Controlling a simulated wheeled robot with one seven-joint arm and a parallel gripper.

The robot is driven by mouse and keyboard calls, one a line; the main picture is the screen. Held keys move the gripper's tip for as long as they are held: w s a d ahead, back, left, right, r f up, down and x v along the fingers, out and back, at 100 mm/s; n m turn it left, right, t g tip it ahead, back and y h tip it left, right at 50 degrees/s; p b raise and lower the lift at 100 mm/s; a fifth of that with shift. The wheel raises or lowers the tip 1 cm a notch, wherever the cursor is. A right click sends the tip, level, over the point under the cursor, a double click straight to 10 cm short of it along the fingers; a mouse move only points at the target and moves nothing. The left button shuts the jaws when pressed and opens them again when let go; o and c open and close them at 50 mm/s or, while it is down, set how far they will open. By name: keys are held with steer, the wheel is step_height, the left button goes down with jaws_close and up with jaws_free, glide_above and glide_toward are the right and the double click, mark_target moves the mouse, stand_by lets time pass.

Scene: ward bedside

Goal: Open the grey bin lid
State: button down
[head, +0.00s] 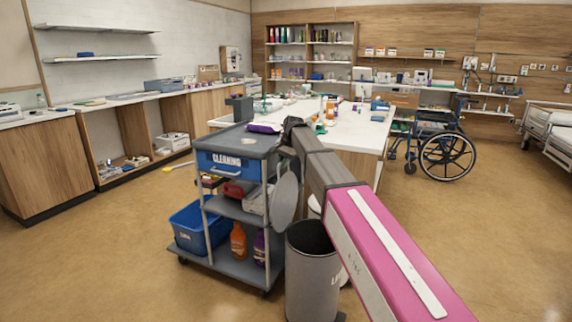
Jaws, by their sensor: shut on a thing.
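The grey bin (312,283) stands on the floor at the lower middle, right beside the cleaning cart. Its mouth is uncovered and its inside looks dark. A round grey lid (285,203) stands nearly upright at the left rear of the bin's rim, against the side of the cart. My arm reaches from the lower right over the bin to a dark joint above the cart's right edge. My gripper's fingers do not show, so any contact with the lid cannot be seen.
The cleaning cart (237,207) stands close left of the bin, with a blue tub (200,228) and bottles on its shelf. A white-topped table (350,133) is behind. A wheelchair (437,145) stands at the right.

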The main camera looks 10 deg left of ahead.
steer(key=c, duration=1.2)
jaws_free()
steer(key=v, duration=1)
steer(key=shift+r, duration=0.4)
